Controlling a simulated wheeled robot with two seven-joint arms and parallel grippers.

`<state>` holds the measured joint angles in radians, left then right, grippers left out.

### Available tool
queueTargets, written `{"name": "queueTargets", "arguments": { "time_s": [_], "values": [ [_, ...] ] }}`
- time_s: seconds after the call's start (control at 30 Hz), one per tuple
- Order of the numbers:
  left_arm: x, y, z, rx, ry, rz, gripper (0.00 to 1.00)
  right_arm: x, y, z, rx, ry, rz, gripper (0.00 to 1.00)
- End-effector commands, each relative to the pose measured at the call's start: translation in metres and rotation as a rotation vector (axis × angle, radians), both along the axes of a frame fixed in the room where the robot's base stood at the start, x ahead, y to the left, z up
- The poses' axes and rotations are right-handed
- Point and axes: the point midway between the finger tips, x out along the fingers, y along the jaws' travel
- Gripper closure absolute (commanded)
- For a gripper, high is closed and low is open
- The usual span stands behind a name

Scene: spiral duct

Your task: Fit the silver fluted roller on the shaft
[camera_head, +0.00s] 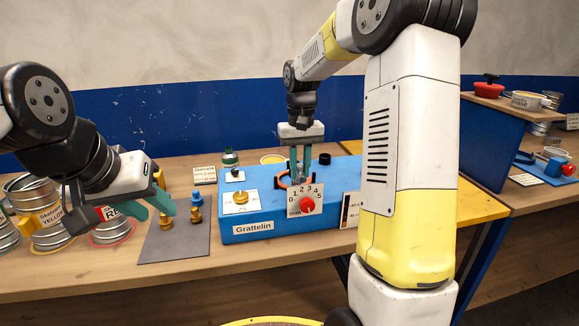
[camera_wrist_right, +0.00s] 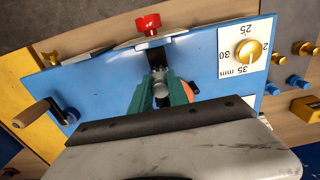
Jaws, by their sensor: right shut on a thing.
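The blue machine (camera_head: 265,222) labelled "Grattelin" stands on the table. My right gripper (camera_head: 300,178) points down over its middle, behind the dial plate. In the right wrist view, the green fingers (camera_wrist_right: 162,95) are shut on a small silver cylinder (camera_wrist_right: 160,88), seen end-on, which looks like the fluted roller. It sits over a dark slot in the machine top. My left gripper (camera_head: 150,203) is open and empty over the left of the table.
A red knob (camera_head: 307,205) is on the number plate, and a brass knob (camera_head: 241,197) is on the scale plate. A crank (camera_wrist_right: 35,113) juts from one machine side. Brass and blue pegs (camera_head: 196,206) stand on a grey mat (camera_head: 178,244). Tins (camera_head: 50,232) crowd the left.

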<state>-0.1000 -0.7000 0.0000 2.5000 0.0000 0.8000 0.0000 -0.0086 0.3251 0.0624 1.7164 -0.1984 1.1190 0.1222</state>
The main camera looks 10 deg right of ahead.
Motion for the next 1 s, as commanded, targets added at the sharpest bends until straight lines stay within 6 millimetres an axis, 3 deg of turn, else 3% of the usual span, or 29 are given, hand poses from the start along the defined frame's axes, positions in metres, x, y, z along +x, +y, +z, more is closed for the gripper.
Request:
{"name": "queueTargets", "arguments": {
  "time_s": [1.0],
  "values": [
    [0.0, 0.0, 0.0, 0.0, 0.0, 0.0, 0.64, 0.0001, 0.0, -0.0089, 0.0, 0.0, 0.0, 1.0]
  ]
}}
